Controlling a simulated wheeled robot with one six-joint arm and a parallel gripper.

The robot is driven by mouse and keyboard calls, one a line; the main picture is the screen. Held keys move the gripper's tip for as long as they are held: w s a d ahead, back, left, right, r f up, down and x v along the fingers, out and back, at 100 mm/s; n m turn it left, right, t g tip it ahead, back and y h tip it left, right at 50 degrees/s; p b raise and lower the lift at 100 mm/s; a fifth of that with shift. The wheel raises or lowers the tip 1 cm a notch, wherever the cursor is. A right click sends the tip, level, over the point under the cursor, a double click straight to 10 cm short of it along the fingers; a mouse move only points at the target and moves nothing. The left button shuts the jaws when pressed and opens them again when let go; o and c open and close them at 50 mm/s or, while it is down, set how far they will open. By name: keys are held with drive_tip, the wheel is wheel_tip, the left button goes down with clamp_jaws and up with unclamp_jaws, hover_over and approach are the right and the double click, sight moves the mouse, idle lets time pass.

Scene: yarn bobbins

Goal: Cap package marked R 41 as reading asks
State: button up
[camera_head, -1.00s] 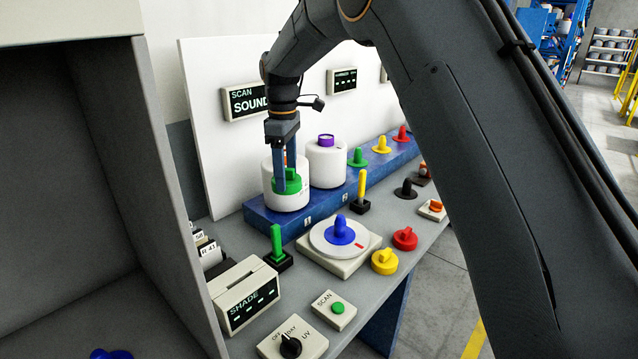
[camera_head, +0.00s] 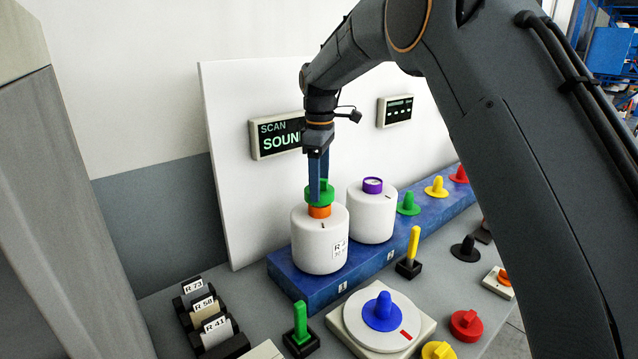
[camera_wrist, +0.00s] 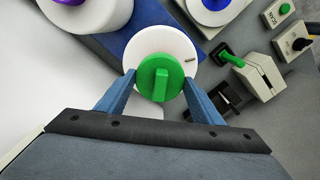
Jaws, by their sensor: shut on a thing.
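My gripper (camera_head: 318,190) is shut on a green cap (camera_head: 321,196) with a raised bar. The cap is over the orange core (camera_head: 319,212) of the left white package (camera_head: 319,245); I cannot tell whether they touch. The package stands upright on a blue rail (camera_head: 318,290), its label partly readable as "R 4". In the wrist view, the green cap (camera_wrist: 160,78) sits between my two fingertips, with the white package behind it and the orange core hidden. The scan display (camera_head: 277,136) reads "SOUN", its end hidden by my arm. A card (camera_head: 215,325) reads R 41.
A second white package (camera_head: 371,215) with a purple core stands to the right. Red (camera_head: 466,325) and yellow caps lie at the front.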

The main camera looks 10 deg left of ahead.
idle(0.3)
drive_tip(key=shift+f+b, duration=0.35)
drive_tip(key=shift+f, duration=1.15)
drive_tip(key=shift+f, duration=0.35)
drive_tip(key=o, duration=1.1)
drive_tip(key=shift+r+b, duration=1.7)
drive_tip(key=shift+r, duration=2.25)
drive_tip(key=shift+d, duration=0.1)
